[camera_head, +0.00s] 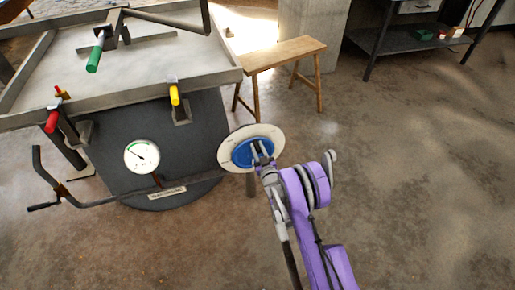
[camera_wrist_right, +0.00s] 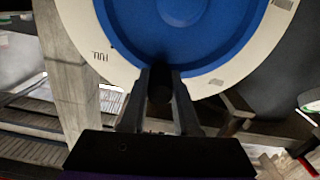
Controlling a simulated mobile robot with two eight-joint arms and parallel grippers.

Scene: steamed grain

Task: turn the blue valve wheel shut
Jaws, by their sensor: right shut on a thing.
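The blue valve wheel (camera_head: 241,152) sits in front of a pale round dial plate (camera_head: 229,162) at the right side of the machine. My right gripper (camera_head: 261,152) reaches it from the lower right and is shut at the wheel's right part. In the right wrist view the blue wheel (camera_wrist_right: 210,30) fills the top, with the pale marked plate (camera_wrist_right: 80,20) around it. There the right gripper's fingers (camera_wrist_right: 160,80) close about a dark rounded piece at the wheel's lower edge, which looks like its handle. The fingers hide part of it. My left gripper is not in view.
The grey machine has a tray top (camera_head: 160,65), a round gauge (camera_head: 141,156), a crank handle (camera_head: 45,206) and red, yellow and green grips. A wooden bench (camera_head: 282,54) stands behind the wheel. The floor (camera_head: 420,170) to the right is clear.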

